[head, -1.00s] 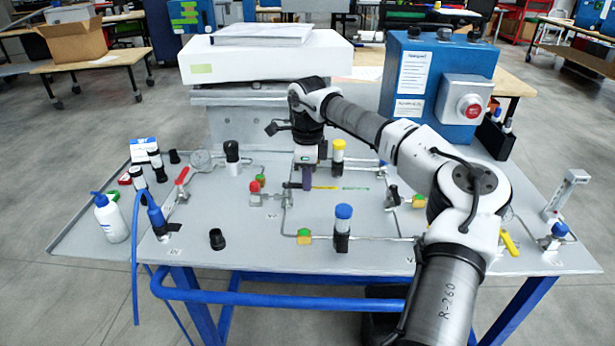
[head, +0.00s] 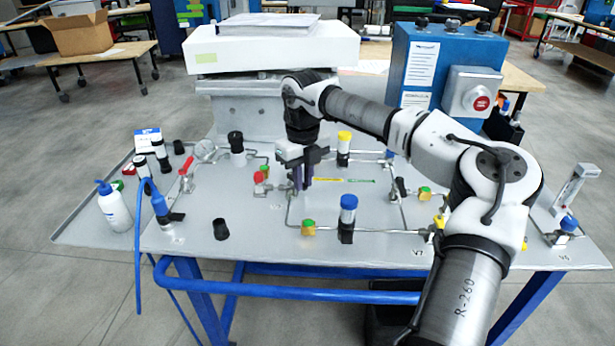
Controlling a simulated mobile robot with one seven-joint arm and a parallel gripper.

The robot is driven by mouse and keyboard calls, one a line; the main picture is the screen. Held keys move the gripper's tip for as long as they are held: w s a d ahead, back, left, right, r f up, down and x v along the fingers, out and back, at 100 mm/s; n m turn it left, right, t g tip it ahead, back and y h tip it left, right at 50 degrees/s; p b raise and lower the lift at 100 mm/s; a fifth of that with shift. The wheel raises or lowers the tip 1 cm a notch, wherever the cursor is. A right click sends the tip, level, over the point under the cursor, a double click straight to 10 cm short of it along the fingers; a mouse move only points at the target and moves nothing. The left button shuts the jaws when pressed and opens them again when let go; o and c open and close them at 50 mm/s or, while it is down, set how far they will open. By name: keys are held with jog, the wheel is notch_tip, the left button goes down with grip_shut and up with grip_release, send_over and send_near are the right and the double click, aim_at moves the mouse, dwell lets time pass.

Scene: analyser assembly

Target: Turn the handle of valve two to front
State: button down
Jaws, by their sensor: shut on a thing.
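My gripper (head: 302,184) points down over the middle of the panel, its purple fingers shut beside the pipework by the faint label that looks like V2. It is shut on the handle of valve two, which the fingers and gripper body hide almost fully, so I cannot tell which way it points. The valve's body (head: 278,187) shows only in part, just left of the fingers. A red knob (head: 259,177) and a green one stand left of it on the same pipe.
A yellow-capped cylinder (head: 344,138) stands behind right of my gripper, a blue-capped one (head: 348,202) in front right. A black cap (head: 220,229) lies front left on bare panel.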

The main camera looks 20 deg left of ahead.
jog(key=m, duration=0.1)
jog(key=s+a+m, duration=0.1)
jog(key=m, duration=0.1)
jog(key=m+b, duration=0.1)
jog(key=shift+s+a, duration=0.2)
jog(key=shift+a, duration=0.05)
jog(key=shift+s+a+m+b, duration=0.2)
jog(key=shift+a+m, duration=0.15)
jog(key=shift+m, duration=0.6)
jog(key=shift+s+a+m+b, duration=0.1)
jog(key=shift+a+m+b, duration=0.15)
jog(key=shift+m, duration=0.7)
jog(key=shift+a+r, duration=0.1)
jog(key=c, duration=1.4)
grip_release()
notch_tip(320, 180, up, 14)
